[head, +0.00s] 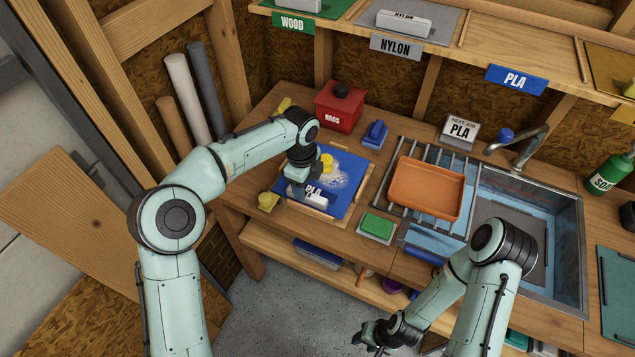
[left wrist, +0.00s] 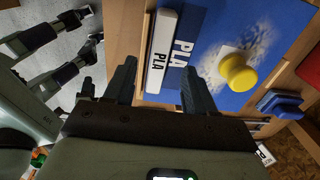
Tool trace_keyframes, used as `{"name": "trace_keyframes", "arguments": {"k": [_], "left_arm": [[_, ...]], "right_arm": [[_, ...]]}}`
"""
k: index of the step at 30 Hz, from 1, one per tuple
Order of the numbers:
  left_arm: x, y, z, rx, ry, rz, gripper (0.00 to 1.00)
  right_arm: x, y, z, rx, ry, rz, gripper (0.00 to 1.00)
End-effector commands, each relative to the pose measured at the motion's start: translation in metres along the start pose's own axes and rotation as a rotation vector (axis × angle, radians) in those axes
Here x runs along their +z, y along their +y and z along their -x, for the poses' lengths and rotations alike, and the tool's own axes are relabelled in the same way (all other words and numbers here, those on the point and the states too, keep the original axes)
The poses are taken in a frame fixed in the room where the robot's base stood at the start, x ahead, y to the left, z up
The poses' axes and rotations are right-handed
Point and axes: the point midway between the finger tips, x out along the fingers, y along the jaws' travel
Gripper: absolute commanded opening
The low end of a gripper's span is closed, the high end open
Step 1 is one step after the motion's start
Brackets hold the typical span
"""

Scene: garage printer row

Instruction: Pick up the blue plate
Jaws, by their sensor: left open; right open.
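The blue plate (head: 346,199) lies flat on the wooden bench, lettered PLA, with a whitish dusty patch on it. A yellow round knob-like piece (head: 327,162) sits on the patch; it also shows in the left wrist view (left wrist: 238,72). A white block marked PLA (left wrist: 161,50) lies along the plate's near edge. My left gripper (head: 298,190) is open over the plate's near-left part; in the left wrist view its spread fingers (left wrist: 160,88) point towards the block and plate edge. Contact cannot be told. My right gripper (head: 375,338) is open and empty, low in front of the bench.
An orange tray (head: 426,188) rests on a rack beside the sink (head: 575,240). A green pad (head: 377,226), a yellow pot (head: 267,201), a blue brush-like item (head: 375,133) and a red rags box (head: 340,108) surround the plate. A shelf overhangs the back.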

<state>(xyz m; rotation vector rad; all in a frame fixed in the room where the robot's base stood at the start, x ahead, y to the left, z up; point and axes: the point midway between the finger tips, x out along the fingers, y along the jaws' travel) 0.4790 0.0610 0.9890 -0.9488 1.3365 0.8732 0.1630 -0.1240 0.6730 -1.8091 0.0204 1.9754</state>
Motion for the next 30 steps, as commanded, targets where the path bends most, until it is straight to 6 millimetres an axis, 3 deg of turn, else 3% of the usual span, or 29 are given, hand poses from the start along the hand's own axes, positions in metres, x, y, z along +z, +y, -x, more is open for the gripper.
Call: {"name": "trace_keyframes", "arguments": {"k": [6,14,19,30], "left_arm": [[0.000,0.002,-0.037,0.006,0.003,0.000,0.55],[0.000,0.001,-0.040,0.001,0.001,0.000,0.55],[0.000,0.001,-0.040,0.001,0.001,0.000,0.03],[0.000,0.000,-0.037,-0.001,0.001,0.000,0.00]], "right_arm": [[0.005,0.004,-0.006,0.002,-0.006,-0.002,0.43],[0.005,0.004,-0.006,0.002,-0.006,-0.002,0.43],[0.005,0.004,-0.005,0.002,-0.006,-0.002,0.43],[0.004,0.003,-0.005,0.002,-0.005,-0.002,0.43]]}}
